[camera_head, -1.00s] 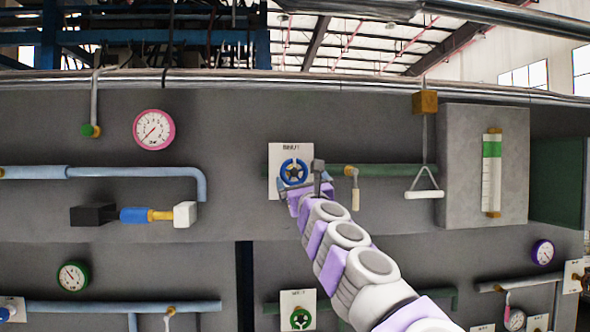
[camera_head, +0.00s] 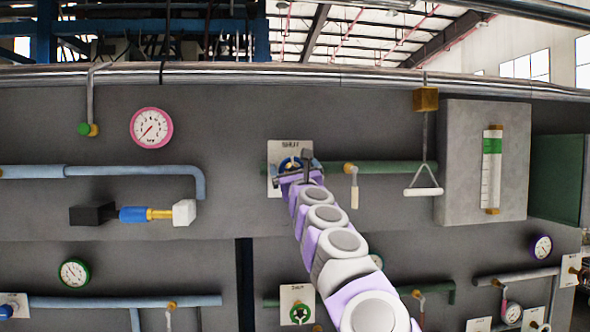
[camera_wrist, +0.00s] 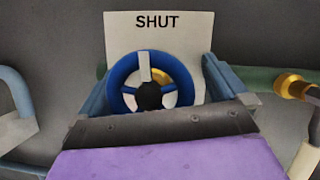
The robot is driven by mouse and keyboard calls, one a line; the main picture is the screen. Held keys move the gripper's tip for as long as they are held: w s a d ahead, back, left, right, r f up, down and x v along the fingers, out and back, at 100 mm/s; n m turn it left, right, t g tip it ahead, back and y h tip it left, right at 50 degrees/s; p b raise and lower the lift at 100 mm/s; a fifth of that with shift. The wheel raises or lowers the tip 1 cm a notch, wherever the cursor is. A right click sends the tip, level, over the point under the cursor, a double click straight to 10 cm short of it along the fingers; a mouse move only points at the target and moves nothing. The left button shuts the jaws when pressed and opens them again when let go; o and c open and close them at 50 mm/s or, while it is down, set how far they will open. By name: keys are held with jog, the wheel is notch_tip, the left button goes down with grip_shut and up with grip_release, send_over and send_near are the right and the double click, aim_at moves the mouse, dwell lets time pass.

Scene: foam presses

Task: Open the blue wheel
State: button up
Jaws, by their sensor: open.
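The blue wheel (camera_head: 291,164) is mounted on the grey panel in front of a white plate (camera_head: 276,149) marked SHUT. In the wrist view the wheel (camera_wrist: 126,77) has a dark hub and a pale mark at its top, and its lower part is hidden behind my gripper's body. My gripper (camera_head: 293,168) is open, with one finger on each side of the wheel.
A green pipe (camera_head: 390,167) runs right from the wheel, with a small pale-handled valve (camera_head: 354,184) close by. A white triangular pull handle (camera_head: 423,191) hangs farther right. A blue pipe (camera_head: 130,171) ends left of the wheel.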

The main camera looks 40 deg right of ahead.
jog(key=shift+a+r, duration=0.1)
jog(key=shift+a, duration=0.75)
jog(key=shift+c, duration=0.9)
jog(key=shift+s+d, duration=0.2)
jog(key=shift+d, duration=0.2)
jog(key=c, duration=0.6)
jog(key=shift+a, duration=0.1)
jog(key=shift+c, duration=1)
